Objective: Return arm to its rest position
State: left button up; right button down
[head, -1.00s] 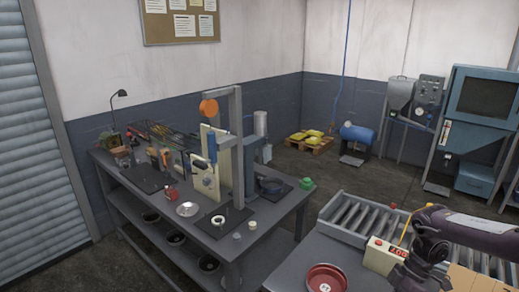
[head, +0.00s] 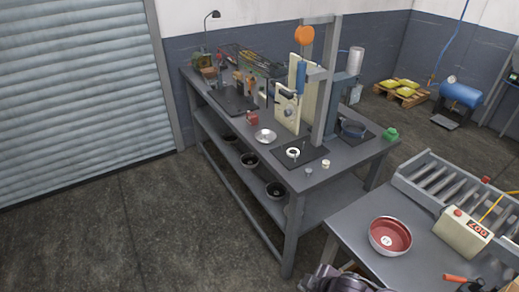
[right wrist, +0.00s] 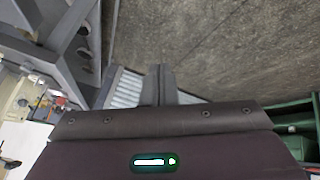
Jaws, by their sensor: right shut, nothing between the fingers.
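My right gripper (right wrist: 158,84) shows in the right wrist view with its two dark fingers pressed together. It is shut and holds nothing, with the concrete floor and a ribbed pale surface beyond it. In the head view, a dark grey part of my arm (head: 340,281) enters at the bottom edge, left of the near grey table (head: 352,218). A round red pan (head: 390,232) with a pale rim and a small white label rests on that table, apart from my arm. My left gripper is not in view.
The floor (head: 130,225) at the left is clear.

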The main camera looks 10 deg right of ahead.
jog(key=s+r+m+g+h, duration=0.25)
jog(key=s+r+m, duration=0.5)
jog(key=r, duration=0.45)
notch_tip(320, 180, down, 38)
jog(key=s+g+b, duration=0.1)
jog(key=g+b, duration=0.1)
jog(key=b, duration=0.6)
jog(key=s+d+f+b, duration=0.2)
jog(key=s+f+b, duration=0.1)
jog(key=s+f, duration=0.7)
jog(key=s+d+f+b, duration=0.2)
jog(key=s+f, duration=0.7)
jog(key=f, duration=0.6)
jog(key=shift+s+d+f+g+b, duration=0.2)
jog(key=shift+s+g+b, duration=0.25)
jog(key=shift+b, duration=0.25)
